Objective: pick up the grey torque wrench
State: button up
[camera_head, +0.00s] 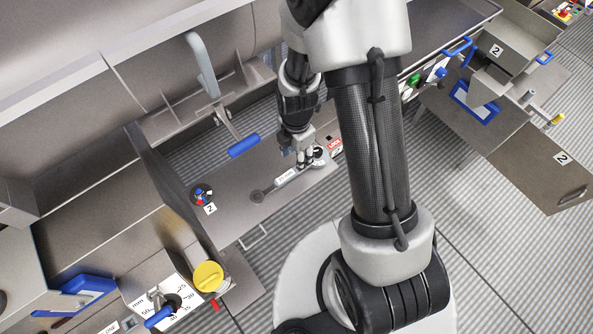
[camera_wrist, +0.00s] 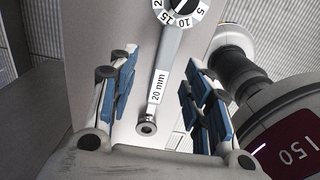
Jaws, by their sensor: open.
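The grey torque wrench (camera_head: 287,178) lies on a metal shelf (camera_head: 235,205) in the head view. It has a white label, a dark round end at lower left and a dial at upper right. In the wrist view the wrench (camera_wrist: 170,70) shows a "20 mm" label, a numbered dial at the top and a round socket end at the bottom. My gripper (camera_head: 304,158) is over the dial half of the wrench. Its fingers (camera_wrist: 160,85) are open, with the wrench showing between them. I cannot tell exactly how high they are above it.
A blue-handled lever (camera_head: 243,145) is left of my gripper. A small red and blue knob (camera_head: 203,194) stands at the shelf's left. A yellow knob (camera_head: 208,276) and a numbered plate (camera_head: 183,300) are at lower left. A side wall (camera_head: 160,170) bounds the shelf.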

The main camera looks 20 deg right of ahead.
aim_at(291, 175)
jog(key=shift+s+a+f+b, duration=0.15)
jog(key=shift+f+b, duration=0.1)
jog(key=shift+f, duration=0.65)
jog(key=shift+s+d+f+b, duration=0.1)
jog(key=shift+f+b, duration=0.15)
jog(key=shift+f, duration=0.7)
jog(key=shift+s+a+f+b, duration=0.15)
jog(key=shift+f+b, duration=0.1)
jog(key=shift+f, duration=0.65)
jog(key=shift+d, duration=0.1)
grip_shut()
